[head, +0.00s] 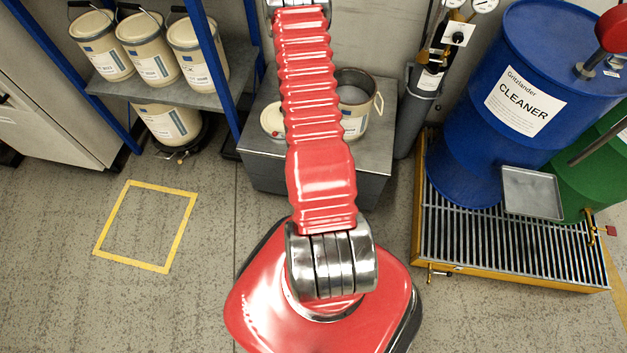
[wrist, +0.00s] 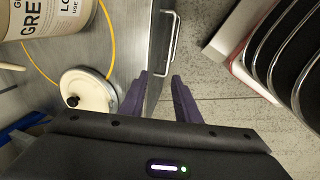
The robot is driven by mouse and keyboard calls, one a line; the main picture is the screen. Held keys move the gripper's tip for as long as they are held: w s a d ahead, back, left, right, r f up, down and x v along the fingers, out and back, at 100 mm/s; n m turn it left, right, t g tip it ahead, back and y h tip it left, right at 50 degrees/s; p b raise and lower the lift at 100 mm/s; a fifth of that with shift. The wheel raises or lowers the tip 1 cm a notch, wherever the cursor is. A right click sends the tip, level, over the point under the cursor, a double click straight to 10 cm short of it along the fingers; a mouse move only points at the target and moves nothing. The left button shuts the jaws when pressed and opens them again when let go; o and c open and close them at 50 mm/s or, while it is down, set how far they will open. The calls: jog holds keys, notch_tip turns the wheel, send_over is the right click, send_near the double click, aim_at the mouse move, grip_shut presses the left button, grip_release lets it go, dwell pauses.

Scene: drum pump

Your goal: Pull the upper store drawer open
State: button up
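The grey store cabinet (head: 262,172) stands behind my red arm in the head view. My arm covers part of its front, and no drawer handle shows there. In the wrist view, a bright metal bar handle (wrist: 172,38) sits on the cabinet's narrow-looking front face (wrist: 156,60). No open gap shows at that face. My gripper (wrist: 160,88) is open, with its two purple fingers apart on either side of the cabinet's front edge. The handle lies ahead of the fingertips, apart from them, with nothing gripped. My gripper is out of the head view.
An open pail (head: 355,100) and a round lid (wrist: 88,92) are on the cabinet top. A rack with several pails (head: 155,62) stands left. A blue drum (head: 495,120) stands on a grated pallet (head: 480,235) at right. A yellow floor square (head: 182,232) is empty.

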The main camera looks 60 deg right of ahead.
jog(key=s+f, duration=0.4)
jog(key=f, duration=0.1)
jog(key=shift+g, duration=0.3)
jog(key=shift+d+f, duration=0.1)
jog(key=shift+w+d+f, duration=0.2)
jog(key=shift+d+f, duration=0.2)
jog(key=shift+f, duration=1.85)
jog(key=shift+w+d+f, duration=0.15)
jog(key=shift+d+f, duration=0.2)
jog(key=shift+f, duration=1.85)
jog(key=shift+w+d+f, duration=0.2)
jog(key=shift+d+f, duration=0.2)
jog(key=shift+f, duration=1.85)
jog(key=shift+c, duration=0.5)
grip_shut()
